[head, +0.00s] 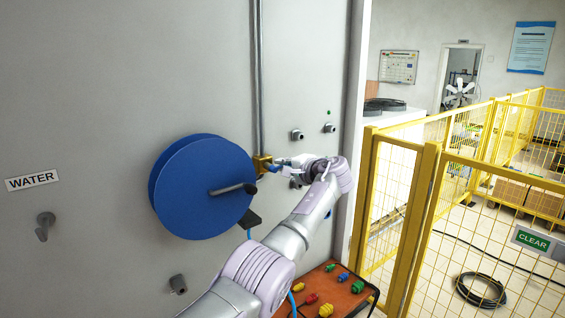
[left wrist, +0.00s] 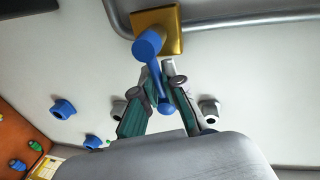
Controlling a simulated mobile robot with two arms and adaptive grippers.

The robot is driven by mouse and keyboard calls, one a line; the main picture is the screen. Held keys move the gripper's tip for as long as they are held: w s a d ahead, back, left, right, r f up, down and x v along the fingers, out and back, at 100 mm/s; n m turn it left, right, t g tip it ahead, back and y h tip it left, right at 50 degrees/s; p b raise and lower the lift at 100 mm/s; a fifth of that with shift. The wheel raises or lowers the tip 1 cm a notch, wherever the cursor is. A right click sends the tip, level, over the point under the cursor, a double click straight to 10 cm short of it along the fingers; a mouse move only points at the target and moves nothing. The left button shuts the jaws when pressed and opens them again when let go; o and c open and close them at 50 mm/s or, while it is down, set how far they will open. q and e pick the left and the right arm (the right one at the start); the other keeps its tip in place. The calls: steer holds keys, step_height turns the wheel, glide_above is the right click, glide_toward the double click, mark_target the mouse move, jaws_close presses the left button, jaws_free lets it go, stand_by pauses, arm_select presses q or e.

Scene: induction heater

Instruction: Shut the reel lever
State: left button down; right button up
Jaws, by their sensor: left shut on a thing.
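The reel lever is a small blue handle on a brass block (head: 262,164), at the right edge of the big blue reel (head: 200,187) on the grey wall. In the left wrist view the blue lever (left wrist: 155,72) runs from its round blue hub (left wrist: 149,43) on the brass plate (left wrist: 176,20) to a ball end between my fingers. My left gripper (head: 284,163) is shut on the lever, and it also shows in the left wrist view (left wrist: 164,86). Its fingertips partly hide the lever. My right gripper is not in view.
A vertical pipe (head: 258,70) runs above the brass block. A black handle (head: 233,188) sticks out from the reel. Wall knobs (head: 297,135) are near my wrist. An orange table (head: 345,300) with coloured plugs stands below, and a yellow fence (head: 425,220) is at right.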

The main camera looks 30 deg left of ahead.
arm_select(q)
steer(key=shift+w+r+m, duration=0.1)
steer(key=shift+r+m, duration=0.1)
steer(key=shift+m, duration=0.3)
steer(key=shift+f, duration=0.1)
steer(key=c, duration=1.2)
jaws_free()
steer(key=shift+f, duration=0.1)
steer(key=shift+c, duration=0.2)
steer(key=shift+w+d+f, duration=0.1)
steer(key=shift+f, duration=0.05)
steer(key=shift+d, duration=0.1)
steer(key=v, duration=1.1)
steer(key=shift+d, duration=0.4)
